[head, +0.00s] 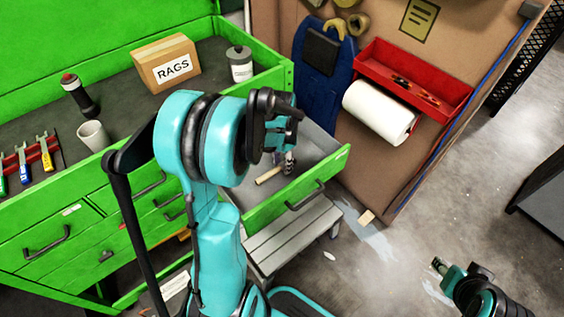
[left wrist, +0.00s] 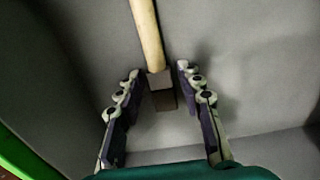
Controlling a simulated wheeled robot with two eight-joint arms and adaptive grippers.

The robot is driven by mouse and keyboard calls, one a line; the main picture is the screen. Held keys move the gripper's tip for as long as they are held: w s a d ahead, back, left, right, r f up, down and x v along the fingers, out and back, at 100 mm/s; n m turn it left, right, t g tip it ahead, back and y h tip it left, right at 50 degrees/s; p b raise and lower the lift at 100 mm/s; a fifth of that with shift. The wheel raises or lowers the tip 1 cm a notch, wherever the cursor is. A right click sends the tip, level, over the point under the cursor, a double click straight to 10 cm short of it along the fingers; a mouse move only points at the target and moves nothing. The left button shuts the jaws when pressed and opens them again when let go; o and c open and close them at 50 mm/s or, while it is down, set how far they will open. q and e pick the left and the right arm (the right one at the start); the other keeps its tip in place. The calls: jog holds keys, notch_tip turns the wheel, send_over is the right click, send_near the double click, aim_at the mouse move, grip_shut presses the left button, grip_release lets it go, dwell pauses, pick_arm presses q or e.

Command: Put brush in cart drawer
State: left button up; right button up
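The brush (head: 269,175) has a pale wooden handle and lies in the open cart drawer (head: 318,188), which has a green front and a grey inside. In the left wrist view the brush handle (left wrist: 147,35) runs from the top edge down to a darker brown head between my fingertips. My left gripper (head: 290,163) reaches down into the drawer. In the left wrist view its fingers (left wrist: 158,75) stand apart on both sides of the brush head, with gaps showing. My right gripper (head: 438,266) is low at the right, away from the drawer; its finger opening is unclear.
The green cart (head: 130,200) holds a RAGS box (head: 166,63), a grey can (head: 241,64), a cup (head: 93,135) and tools on top. A grey step stool (head: 290,236) stands below the drawer. A brown panel with a red tray (head: 412,80) and paper roll (head: 380,112) stands right.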

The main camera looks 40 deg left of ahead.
aim_at(282, 165)
pick_arm(q)
jog(key=shift+r, duration=0.15)
jog(key=shift+r+p, duration=0.35)
jog(key=shift+r, duration=0.05)
notch_tip(282, 165, up, 11)
jog(key=p, duration=0.4)
jog(key=shift+r, duration=0.15)
